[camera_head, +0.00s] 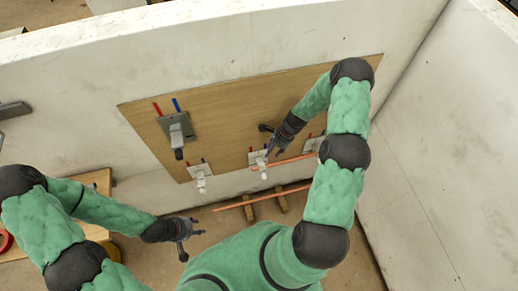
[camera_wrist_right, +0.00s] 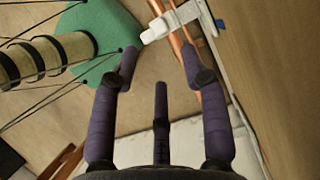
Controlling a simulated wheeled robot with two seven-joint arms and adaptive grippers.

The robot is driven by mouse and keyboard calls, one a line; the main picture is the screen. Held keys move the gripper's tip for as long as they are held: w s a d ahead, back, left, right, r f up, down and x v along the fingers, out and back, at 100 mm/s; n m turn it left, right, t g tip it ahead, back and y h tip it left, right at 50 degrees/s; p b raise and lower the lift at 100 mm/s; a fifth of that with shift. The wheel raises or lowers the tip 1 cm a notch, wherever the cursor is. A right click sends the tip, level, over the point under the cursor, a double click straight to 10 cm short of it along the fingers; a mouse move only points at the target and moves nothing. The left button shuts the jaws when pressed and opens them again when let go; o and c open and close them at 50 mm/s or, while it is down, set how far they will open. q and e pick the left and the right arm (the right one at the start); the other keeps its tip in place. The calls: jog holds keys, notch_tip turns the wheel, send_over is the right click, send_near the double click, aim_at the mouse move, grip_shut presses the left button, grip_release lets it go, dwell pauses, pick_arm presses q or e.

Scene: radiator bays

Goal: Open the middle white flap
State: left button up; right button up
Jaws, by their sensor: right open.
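Three small white flaps are in a row along the lower part of the wooden panel. The middle white flap (camera_head: 260,163) shows between the left one (camera_head: 201,180) and the right one (camera_head: 313,145). My right gripper (camera_head: 272,143) is at the panel, close to the middle flap. In the right wrist view my right gripper (camera_wrist_right: 160,62) is open with nothing between its fingers. A white fitting (camera_wrist_right: 178,20) lies just beyond its fingertips; contact does not show. My left gripper (camera_head: 193,232) is low in front of the wall, apart from the flaps, its fingers spread and empty.
The wooden panel (camera_head: 225,120) is fixed to a white wall. A larger grey fitting (camera_head: 177,128) with red and blue pipe ends sits on its left part. Copper-coloured pipes (camera_head: 262,197) run below the panel. A wooden table (camera_head: 98,183) stands at the left.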

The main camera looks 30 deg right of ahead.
aim_at(262, 164)
jog(key=b+x, duration=0.2)
jog(key=x, duration=0.8)
jog(key=shift+s+a+f, duration=0.1)
jog(key=shift+a+f, duration=0.1)
jog(key=shift+f, duration=0.15)
